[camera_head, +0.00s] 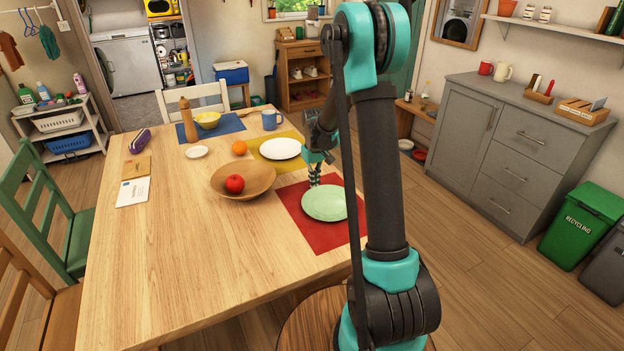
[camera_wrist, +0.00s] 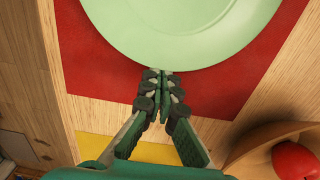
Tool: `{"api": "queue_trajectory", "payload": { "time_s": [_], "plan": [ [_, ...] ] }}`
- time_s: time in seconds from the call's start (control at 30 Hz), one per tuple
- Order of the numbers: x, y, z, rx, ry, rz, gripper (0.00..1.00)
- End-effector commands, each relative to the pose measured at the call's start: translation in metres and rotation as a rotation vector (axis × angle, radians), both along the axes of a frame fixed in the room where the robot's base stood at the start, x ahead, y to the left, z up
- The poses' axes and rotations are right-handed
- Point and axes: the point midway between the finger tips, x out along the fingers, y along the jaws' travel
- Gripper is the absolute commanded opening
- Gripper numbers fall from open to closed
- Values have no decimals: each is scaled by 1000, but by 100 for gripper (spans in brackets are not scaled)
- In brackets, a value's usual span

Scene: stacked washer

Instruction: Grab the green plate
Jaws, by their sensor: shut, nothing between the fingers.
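The green plate (camera_head: 324,204) lies flat on a red placemat (camera_head: 336,233) near the right edge of the wooden table. In the wrist view the plate (camera_wrist: 183,30) fills the top, with its rim just beyond my fingertips. My gripper (camera_head: 314,181) is above the far edge of the plate, pointing down. In the wrist view my gripper (camera_wrist: 162,76) has its fingers together with nothing between them. I cannot tell whether the fingertips touch the plate's rim.
A wooden bowl (camera_head: 258,192) with a red apple (camera_head: 235,184) stands left of the plate. A white plate (camera_head: 280,149) on a yellow placemat (camera_head: 266,163) lies behind it. An orange (camera_head: 239,148) and a blue mug (camera_head: 271,119) are farther back. The table's front left is clear.

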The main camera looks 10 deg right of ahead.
Motion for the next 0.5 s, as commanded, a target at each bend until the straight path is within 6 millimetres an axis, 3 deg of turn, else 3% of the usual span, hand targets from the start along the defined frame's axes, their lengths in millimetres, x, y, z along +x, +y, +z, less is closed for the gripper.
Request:
{"api": "queue_trajectory", "payload": {
  "time_s": [0.37, 0.5],
  "plan": [
    [-3, -1, 0, 0, 0, 0, 0],
    [-23, -8, 0, 0, 0, -2, 0]
  ]
}}
